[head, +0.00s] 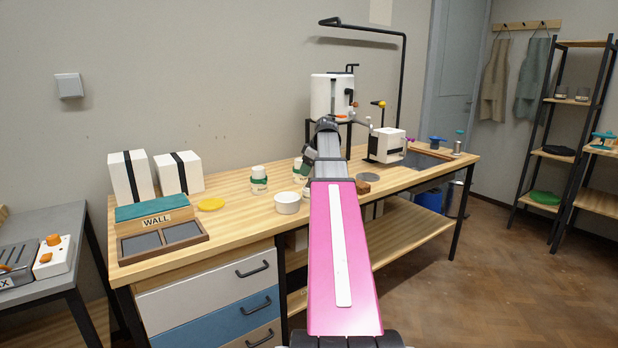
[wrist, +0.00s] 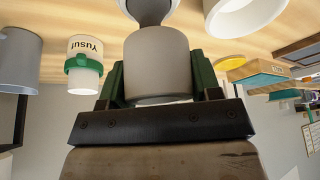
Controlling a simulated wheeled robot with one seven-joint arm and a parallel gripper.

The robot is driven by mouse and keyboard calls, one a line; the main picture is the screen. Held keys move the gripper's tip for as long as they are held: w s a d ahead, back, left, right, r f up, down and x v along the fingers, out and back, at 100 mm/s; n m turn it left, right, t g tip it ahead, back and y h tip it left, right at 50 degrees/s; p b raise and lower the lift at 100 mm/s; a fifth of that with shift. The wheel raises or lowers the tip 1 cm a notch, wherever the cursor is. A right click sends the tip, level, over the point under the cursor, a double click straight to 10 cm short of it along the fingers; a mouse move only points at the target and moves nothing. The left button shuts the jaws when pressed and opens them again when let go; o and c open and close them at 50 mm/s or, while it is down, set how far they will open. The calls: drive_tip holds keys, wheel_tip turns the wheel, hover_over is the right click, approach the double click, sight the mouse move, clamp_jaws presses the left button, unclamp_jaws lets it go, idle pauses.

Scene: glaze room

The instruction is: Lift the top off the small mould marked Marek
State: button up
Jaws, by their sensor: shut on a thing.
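My gripper (wrist: 160,88) shows in the wrist view with its green fingers on either side of a plain grey cylindrical piece (wrist: 160,62), shut on it. No name shows on this piece, and I cannot tell whether it is the top of the Marek mould. To its left stands a small white mould with a green band, marked Yusuf (wrist: 84,66), apart from my fingers. In the head view, two white moulds with green bands stand on the bench, a left one (head: 259,174) and a right one (head: 297,166). Their names are unreadable there. My arm hides the gripper in that view.
A white bowl (head: 287,203) stands near the bench front and also shows in the wrist view (wrist: 238,16). A grey container (wrist: 18,58) is at the wrist view's left edge. A yellow disc (head: 211,204) and a tray marked WALL (head: 200,233) lie at the bench's left.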

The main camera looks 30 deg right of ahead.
drive_tip(key=s+a+r, duration=0.5)
drive_tip(key=a+r, duration=0.1)
drive_tip(key=a, duration=0.4)
drive_tip(key=shift+s+r, duration=0.2)
drive_tip(key=shift+s, duration=0.05)
drive_tip(key=shift+s+d, duration=0.1)
drive_tip(key=shift+d, duration=0.05)
